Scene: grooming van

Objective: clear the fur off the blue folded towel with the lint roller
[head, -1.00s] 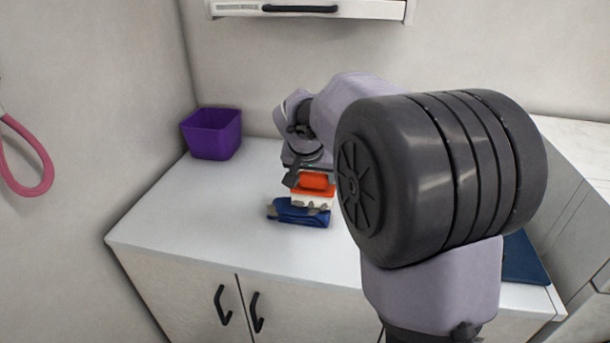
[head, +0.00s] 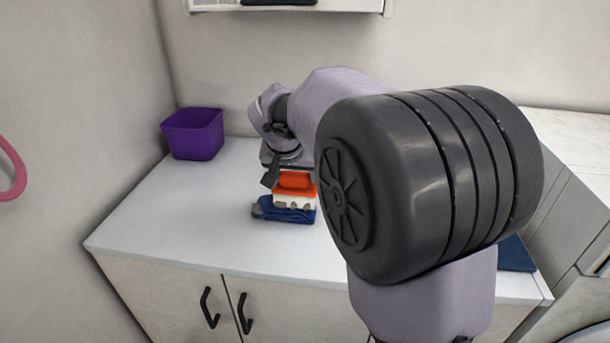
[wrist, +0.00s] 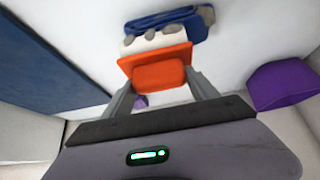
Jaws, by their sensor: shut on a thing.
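The lint roller has an orange handle (head: 296,181) and a white roller head (head: 291,201) with grey clumps on it. My gripper (wrist: 160,90) is shut on the orange handle, one finger on each side; it also shows in the head view (head: 284,172). The blue folded towel (head: 270,210) lies on the counter right under the roller head. In the wrist view the towel (wrist: 165,20) sits just beyond the roller head. A grey fur patch shows at the towel's left end in the head view. The roller hides part of the towel's top; contact looks likely but is not certain.
A purple bin (head: 193,134) stands at the counter's back left, against the wall. A flat dark blue item (head: 514,256) lies at the right, partly behind my arm. The white counter (head: 170,215) is clear left of the towel. A wall cabinet hangs above.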

